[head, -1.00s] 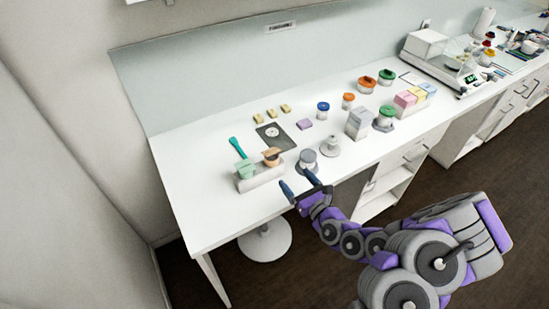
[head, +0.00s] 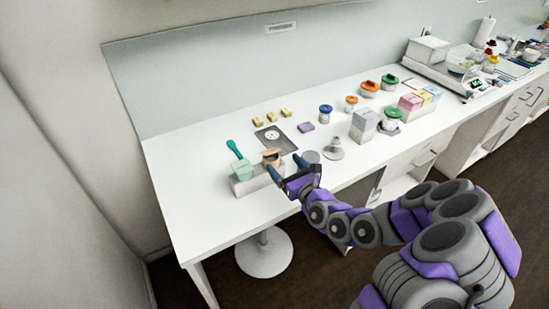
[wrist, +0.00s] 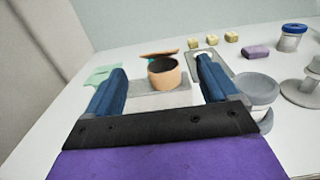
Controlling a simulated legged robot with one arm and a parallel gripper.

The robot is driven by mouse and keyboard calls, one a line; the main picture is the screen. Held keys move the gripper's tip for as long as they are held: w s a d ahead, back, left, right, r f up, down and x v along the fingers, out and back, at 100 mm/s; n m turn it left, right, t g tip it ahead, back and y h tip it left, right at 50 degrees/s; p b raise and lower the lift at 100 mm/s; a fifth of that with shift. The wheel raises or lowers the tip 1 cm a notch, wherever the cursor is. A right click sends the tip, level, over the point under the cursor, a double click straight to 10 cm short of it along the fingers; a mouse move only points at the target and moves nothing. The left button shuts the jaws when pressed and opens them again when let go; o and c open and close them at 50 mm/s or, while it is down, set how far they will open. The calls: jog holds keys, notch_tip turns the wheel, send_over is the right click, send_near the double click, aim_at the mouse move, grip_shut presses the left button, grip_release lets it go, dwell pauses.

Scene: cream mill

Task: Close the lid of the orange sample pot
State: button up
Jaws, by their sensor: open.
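The orange sample pot (wrist: 165,74) stands upright in the wrist view, with its lid (wrist: 159,53) tipped open at its far side and the dark inside showing. In the head view the pot (head: 271,159) sits at the right end of a white block (head: 244,186). My gripper (wrist: 160,82) is open and empty, its two blue fingers spread left and right of the pot in the picture. The pot looks to be ahead of the fingers; I see no contact. In the head view my gripper (head: 284,165) is at the pot's near right side and partly hides the block.
A grey round pot (wrist: 258,88) is close beside the right finger. A dark plate (head: 275,140) and yellow blocks (head: 271,117) lie behind. The table's front left is clear.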

aim_at(274, 152)
jog(key=shift+b+x, duration=0.7)
jog(key=shift+x, duration=2.75)
jog(key=shift+c, duration=0.2)
jog(key=c, duration=1)
jog(key=shift+p, duration=0.3)
